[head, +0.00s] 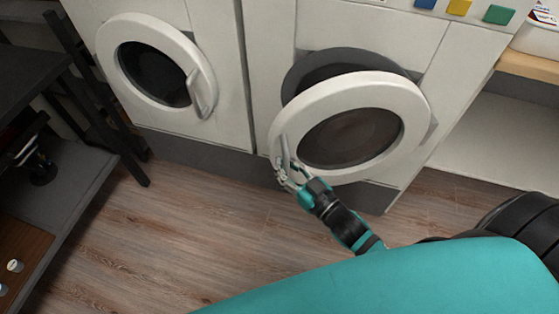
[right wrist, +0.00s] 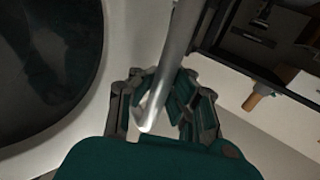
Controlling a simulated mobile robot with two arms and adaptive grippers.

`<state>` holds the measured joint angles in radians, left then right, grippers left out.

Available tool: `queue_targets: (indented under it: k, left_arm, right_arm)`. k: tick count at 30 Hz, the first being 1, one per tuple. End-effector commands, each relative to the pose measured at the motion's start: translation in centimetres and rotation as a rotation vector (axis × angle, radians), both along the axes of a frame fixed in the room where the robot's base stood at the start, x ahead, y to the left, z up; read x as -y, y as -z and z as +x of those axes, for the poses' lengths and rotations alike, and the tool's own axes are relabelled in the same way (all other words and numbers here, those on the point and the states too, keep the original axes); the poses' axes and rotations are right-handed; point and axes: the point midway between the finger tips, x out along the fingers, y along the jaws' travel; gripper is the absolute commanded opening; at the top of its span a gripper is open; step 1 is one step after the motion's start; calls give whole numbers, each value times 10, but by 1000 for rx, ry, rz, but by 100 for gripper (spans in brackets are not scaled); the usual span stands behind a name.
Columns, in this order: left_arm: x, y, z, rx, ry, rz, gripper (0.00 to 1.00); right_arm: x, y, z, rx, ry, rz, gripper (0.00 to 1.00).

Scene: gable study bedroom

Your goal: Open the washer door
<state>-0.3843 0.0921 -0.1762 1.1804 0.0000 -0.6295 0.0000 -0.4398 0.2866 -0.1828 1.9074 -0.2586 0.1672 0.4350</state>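The right washer's round white door (head: 408,100) with dark glass stands partly open, swung out from the dark round opening (head: 310,68) behind it. Its grey bar handle (head: 284,148) is on the door's left rim. My right gripper (head: 286,172) is at the lower end of this handle. In the right wrist view, the handle (right wrist: 178,45) passes between the fingers of my right gripper (right wrist: 165,85), which are closed in around it. The fingers partly hide the handle's lower end in the head view. My left gripper is not in view.
A second front-loader (head: 222,110) stands to the left with its round door (head: 112,62) shut. A dark shelf unit (head: 75,190) is at the left edge. A wooden-topped counter (head: 530,66) is at the right. The wood floor (head: 180,215) in front is clear.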

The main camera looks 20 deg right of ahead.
Motion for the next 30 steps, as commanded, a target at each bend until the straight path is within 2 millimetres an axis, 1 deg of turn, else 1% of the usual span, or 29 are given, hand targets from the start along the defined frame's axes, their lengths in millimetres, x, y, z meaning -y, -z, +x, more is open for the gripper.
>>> queue_targets:
  k: [1,5,6,12,14,23,26,30]
  left_arm:
    - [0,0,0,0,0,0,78]
    - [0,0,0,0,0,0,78]
    - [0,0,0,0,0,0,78]
    - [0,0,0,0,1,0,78]
    - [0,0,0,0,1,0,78]
    - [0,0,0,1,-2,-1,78]
    - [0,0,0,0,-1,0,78]
    - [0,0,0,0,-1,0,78]
  right_arm:
    - [4,0,1,0,7,-3,0]
    - [4,0,2,1,7,-3,0]
    - [4,0,2,1,7,-3,8]
    - [2,0,1,2,5,-2,34]
    - [2,-1,1,1,4,-1,40]
    - [1,0,-1,0,3,0,40]
    - [5,1,-11,-3,3,-1,40]
    - [13,2,-36,-6,4,1,40]
